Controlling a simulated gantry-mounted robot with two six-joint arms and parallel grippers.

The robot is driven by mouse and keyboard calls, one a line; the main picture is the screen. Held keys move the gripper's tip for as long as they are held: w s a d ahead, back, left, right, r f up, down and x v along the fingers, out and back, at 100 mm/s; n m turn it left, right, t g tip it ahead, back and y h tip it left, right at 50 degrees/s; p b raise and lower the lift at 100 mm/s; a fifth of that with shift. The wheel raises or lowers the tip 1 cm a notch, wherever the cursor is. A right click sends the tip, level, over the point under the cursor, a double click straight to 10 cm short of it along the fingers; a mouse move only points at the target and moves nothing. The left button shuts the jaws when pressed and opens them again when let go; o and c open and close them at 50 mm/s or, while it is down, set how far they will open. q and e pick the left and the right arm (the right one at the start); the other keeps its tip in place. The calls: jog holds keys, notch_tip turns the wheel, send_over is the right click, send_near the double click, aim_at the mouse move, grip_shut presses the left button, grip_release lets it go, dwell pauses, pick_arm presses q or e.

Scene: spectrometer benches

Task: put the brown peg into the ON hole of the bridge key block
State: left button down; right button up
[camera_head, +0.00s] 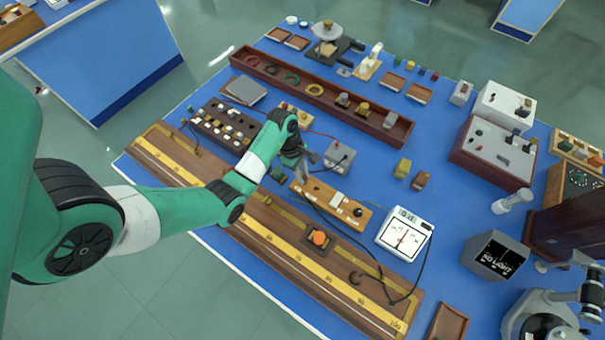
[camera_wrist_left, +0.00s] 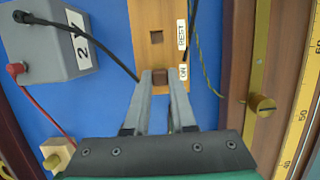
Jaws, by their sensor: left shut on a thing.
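The bridge key block is a tan wooden bar; in the head view (camera_head: 322,196) it lies at the middle of the table. In the left wrist view the block (camera_wrist_left: 145,15) shows a dark square hole beside the REST label (camera_wrist_left: 181,34). The ON label (camera_wrist_left: 183,75) is nearer my gripper. My left gripper (camera_wrist_left: 164,78) is shut on the small brown peg (camera_wrist_left: 160,74) beside the ON label. The peg hides the ON hole; I cannot tell how deep it sits. In the head view my left gripper (camera_head: 303,164) is over the block's left end. My right gripper is not in view.
A grey box (camera_head: 340,157) with a red lead stands behind the block. A white meter (camera_head: 405,235) stands to its right, and a long wooden scale (camera_head: 290,250) lies in front. Black cables run close by. Bare blue table lies right of the grey box.

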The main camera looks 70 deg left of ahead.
pick_arm(q)
jog(key=shift+f, duration=0.35)
jog(key=c, duration=0.7)
grip_release()
jog(key=shift+o, duration=0.2)
jog(key=shift+r, duration=0.15)
jog(key=p+v, duration=0.7)
jog(key=v, duration=0.4)
jog(key=shift+r, duration=0.2)
